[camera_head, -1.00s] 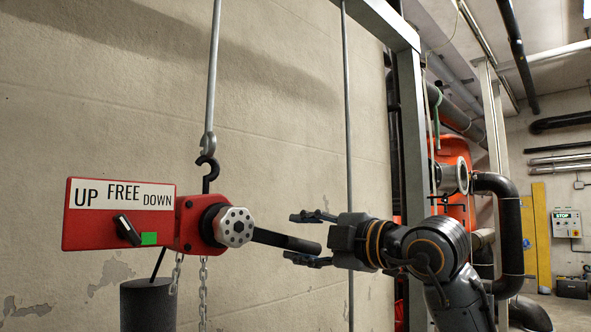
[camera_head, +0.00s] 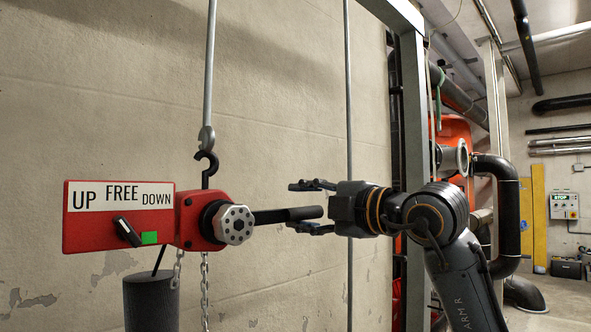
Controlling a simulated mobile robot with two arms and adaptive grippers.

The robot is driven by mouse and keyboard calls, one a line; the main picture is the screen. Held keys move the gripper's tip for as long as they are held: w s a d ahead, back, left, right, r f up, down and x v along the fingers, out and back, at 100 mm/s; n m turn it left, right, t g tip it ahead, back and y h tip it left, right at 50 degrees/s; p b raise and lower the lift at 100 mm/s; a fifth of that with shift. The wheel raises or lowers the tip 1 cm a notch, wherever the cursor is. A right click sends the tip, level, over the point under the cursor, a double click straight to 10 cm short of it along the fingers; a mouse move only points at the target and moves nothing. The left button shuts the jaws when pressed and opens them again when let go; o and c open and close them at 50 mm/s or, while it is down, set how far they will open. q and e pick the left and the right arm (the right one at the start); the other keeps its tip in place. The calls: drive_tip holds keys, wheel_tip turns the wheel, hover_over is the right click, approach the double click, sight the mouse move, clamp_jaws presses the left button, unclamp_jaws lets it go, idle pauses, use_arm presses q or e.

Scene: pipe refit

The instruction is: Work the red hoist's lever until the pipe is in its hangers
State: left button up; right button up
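The red hoist (camera_head: 190,235) hangs from a black hook (camera_head: 206,163) on a grey rod. Its plate (camera_head: 118,195) reads UP, FREE, DOWN. Below it are a tilted black selector knob (camera_head: 127,231) and a green patch (camera_head: 149,238); I cannot tell which word is selected. The black lever (camera_head: 280,215) points right, nearly level. My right gripper (camera_head: 291,205) is open, its fingers above and below the lever's free end, with a visible gap above the lever. My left gripper is not in view. I cannot make out which pipe is the task's pipe, nor its hangers.
A chain (camera_head: 205,290) hangs below the hoist, beside a dark cylinder (camera_head: 150,303). A thin vertical rod (camera_head: 348,100) passes behind my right gripper. A grey steel frame (camera_head: 414,130) and black pipework (camera_head: 508,215) stand to the right. The plaster wall is close behind.

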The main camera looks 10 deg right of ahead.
drive_tip(key=shift+n, duration=0.7)
drive_tip(key=r+p, duration=0.2)
drive_tip(key=r, duration=0.2)
drive_tip(key=shift+s+a+p, duration=0.25)
drive_tip(key=shift+a+p, duration=0.1)
drive_tip(key=shift+p, duration=0.05)
drive_tip(key=f+b, duration=0.1)
drive_tip(key=f+m+b, duration=0.1)
drive_tip(key=f+b, duration=0.1)
drive_tip(key=shift+w+d+f, duration=0.15)
drive_tip(key=shift+d+f, duration=0.05)
drive_tip(key=shift+f, duration=0.1)
drive_tip(key=shift+f+b, duration=0.3)
drive_tip(key=shift+b, duration=0.25)
drive_tip(key=shift+d, duration=0.1)
drive_tip(key=shift+m, duration=0.3)
